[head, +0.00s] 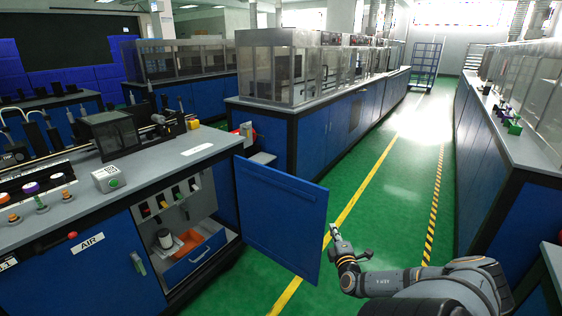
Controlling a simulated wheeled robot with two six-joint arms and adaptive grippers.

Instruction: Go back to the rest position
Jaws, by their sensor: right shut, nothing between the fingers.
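My right gripper (337,233) is shut and empty. It hangs over the green floor, just right of the free edge of an open blue cabinet door (282,212). In the picture its tips lie close to the door's edge; I cannot tell whether they touch. My right arm comes in from the lower right. My left gripper does not show. The door stands swung out to the right of the open cabinet (196,207), which holds a row of switches, a white cylinder, an orange item and a blue drawer front (194,257).
A grey worktop (160,165) with machine parts and coloured knobs is at the left. A long blue bench (318,125) with clear enclosures stands behind the door. Another bench (520,150) lines the right. The green aisle (400,190) between them is clear, with a wheeled rack (425,62) far back.

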